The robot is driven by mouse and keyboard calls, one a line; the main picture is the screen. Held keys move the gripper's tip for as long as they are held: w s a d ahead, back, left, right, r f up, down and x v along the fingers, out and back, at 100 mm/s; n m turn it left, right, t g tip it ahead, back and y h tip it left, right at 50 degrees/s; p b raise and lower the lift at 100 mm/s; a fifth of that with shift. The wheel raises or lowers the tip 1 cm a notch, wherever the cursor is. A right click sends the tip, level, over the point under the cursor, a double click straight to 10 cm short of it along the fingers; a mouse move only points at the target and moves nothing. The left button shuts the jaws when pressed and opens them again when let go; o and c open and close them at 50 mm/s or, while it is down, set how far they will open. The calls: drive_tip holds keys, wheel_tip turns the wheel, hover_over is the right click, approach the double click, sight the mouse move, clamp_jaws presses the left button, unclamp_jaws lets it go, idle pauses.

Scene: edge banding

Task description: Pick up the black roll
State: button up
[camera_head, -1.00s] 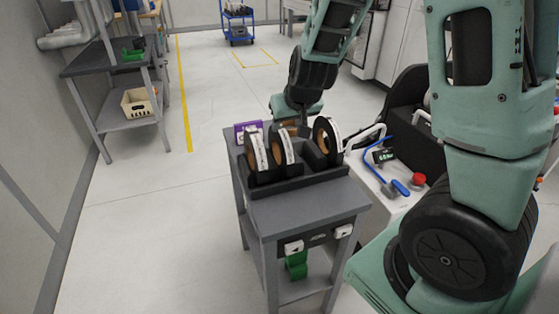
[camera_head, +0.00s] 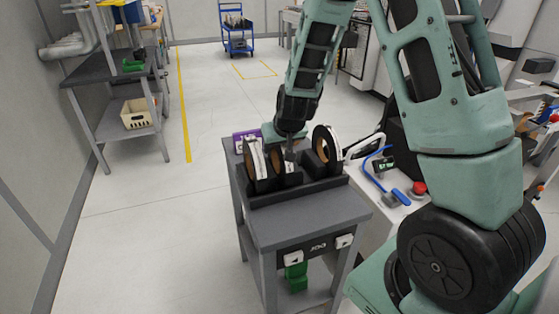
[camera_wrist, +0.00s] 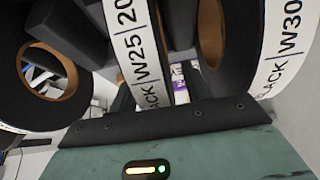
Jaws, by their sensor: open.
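Three upright dark rolls with brown cores and white labels sit in a black rack (camera_head: 290,190) on a small grey table. In the head view they are the left roll (camera_head: 257,163), the middle roll (camera_head: 292,178) and the right roll (camera_head: 321,150). My gripper (camera_head: 289,152) is open and down at the middle roll, partly hiding it. In the wrist view the middle roll's label (camera_wrist: 141,50) ends in "ACK|W25|20". Another roll's label (camera_wrist: 284,45) reads "ACK|W30". A third roll (camera_wrist: 45,75) shows at the left. The fingertips' contact with the roll cannot be told.
The grey table (camera_head: 310,217) has free top in front of the rack. A purple box (camera_head: 244,138) is behind the left roll. A white surface to the right holds a blue-handled tool (camera_head: 390,192) and a red button (camera_head: 419,188). Open floor lies left.

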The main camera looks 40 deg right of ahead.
clamp_jaws()
drive_tip(key=shift+r, duration=0.1)
